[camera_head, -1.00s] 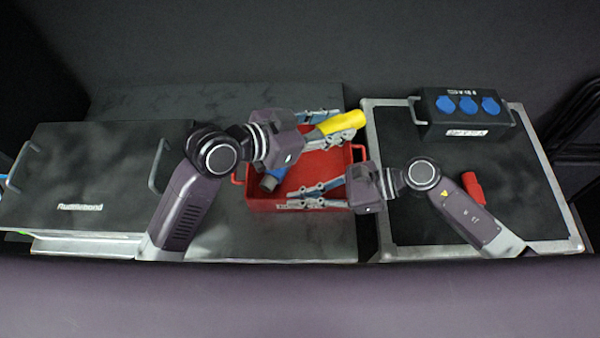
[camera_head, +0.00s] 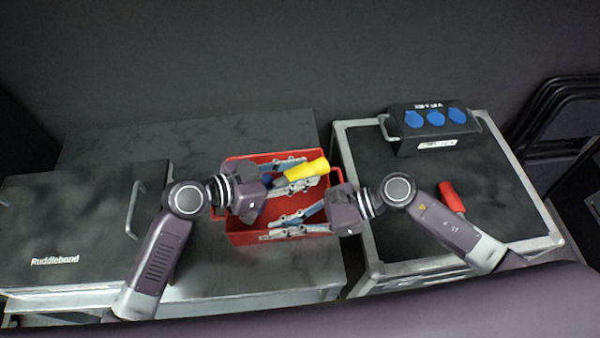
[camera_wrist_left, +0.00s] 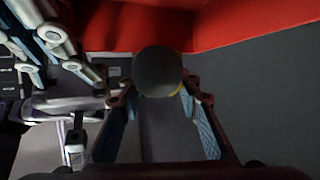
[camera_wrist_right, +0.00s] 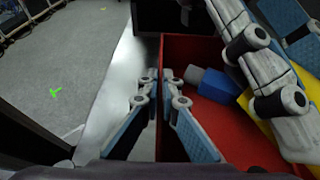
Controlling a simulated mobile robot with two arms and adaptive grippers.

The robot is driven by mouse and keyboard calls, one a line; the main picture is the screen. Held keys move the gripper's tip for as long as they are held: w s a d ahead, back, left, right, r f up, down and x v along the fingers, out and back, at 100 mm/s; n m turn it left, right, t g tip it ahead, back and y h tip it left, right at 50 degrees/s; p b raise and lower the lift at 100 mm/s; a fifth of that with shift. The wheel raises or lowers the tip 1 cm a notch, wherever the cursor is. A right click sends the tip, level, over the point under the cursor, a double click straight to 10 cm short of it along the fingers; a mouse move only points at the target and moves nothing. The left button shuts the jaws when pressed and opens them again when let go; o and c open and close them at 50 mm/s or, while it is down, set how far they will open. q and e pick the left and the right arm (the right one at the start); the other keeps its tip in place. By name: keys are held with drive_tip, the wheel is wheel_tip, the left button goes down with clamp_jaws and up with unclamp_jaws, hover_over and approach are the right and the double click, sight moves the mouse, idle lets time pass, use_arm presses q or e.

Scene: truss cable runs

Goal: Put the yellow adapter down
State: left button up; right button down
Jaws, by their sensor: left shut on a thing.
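The yellow adapter (camera_head: 307,170) has a blue end (camera_wrist_right: 217,84) and lies across the back part of the red crate (camera_head: 235,223). My left gripper (camera_head: 288,180) is shut on the adapter. In the left wrist view, the adapter's dark round end (camera_wrist_left: 159,72) sits between the fingertips. The frames do not show whether it touches the crate floor. My right gripper (camera_wrist_right: 158,76) is shut and empty, with its fingers over the crate's front part. My left fingers hide part of the adapter.
A dark case (camera_head: 85,225) stands left of the crate. On the right, a silver-edged case (camera_head: 400,190) bears a box with blue sockets (camera_head: 437,135) and a red connector (camera_head: 452,196). The grey top (camera_head: 200,140) behind the crate's left side is clear.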

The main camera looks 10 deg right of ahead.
use_arm(q)
drive_tip(key=shift+f, duration=0.3)
drive_tip(key=shift+f, duration=0.1)
drive_tip(key=shift+f, duration=0.5)
drive_tip(key=o, duration=1.3)
drive_tip(key=shift+o, duration=0.2)
